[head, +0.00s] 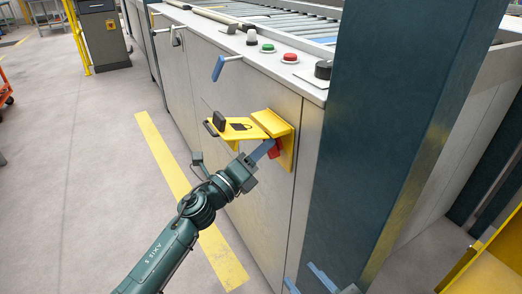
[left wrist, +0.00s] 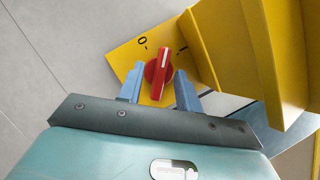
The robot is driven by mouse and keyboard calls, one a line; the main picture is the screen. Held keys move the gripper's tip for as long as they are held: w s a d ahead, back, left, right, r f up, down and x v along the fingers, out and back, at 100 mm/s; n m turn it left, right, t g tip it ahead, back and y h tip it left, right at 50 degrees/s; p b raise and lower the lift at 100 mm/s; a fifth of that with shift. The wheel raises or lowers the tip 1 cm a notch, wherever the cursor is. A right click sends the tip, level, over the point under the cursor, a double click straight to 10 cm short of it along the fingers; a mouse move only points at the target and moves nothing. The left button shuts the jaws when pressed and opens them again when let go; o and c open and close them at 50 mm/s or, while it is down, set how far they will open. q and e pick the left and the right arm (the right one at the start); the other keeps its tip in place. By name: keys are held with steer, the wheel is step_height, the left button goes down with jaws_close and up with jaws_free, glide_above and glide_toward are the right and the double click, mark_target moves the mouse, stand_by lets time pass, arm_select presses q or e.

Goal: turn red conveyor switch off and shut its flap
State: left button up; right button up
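The red switch (left wrist: 158,70) sits on a yellow plate (left wrist: 130,58) marked 0 and I. In the left wrist view its white line points up, between the two marks. My left gripper (left wrist: 159,89) is open, one blue finger on each side of the red knob; contact is unclear. In the head view the switch (head: 275,149) is partly behind my left gripper (head: 264,151). The yellow flap (head: 238,129) stands open, sticking out above the switch. My right gripper (head: 306,281) shows at the bottom edge, its blue fingers apart with nothing seen between them.
The grey conveyor cabinet (head: 228,82) carries green (head: 268,48) and red (head: 290,58) buttons on top. A dark green column (head: 385,120) stands on the right.

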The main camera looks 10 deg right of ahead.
arm_select(q)
steer(key=v, duration=1.3)
steer(key=shift+p, duration=0.4)
arm_select(e)
steer(key=shift+s+d+r+g, duration=0.1)
steer(key=shift+d+g, duration=0.05)
steer(key=shift+g, duration=0.15)
steer(key=shift+c, duration=0.2)
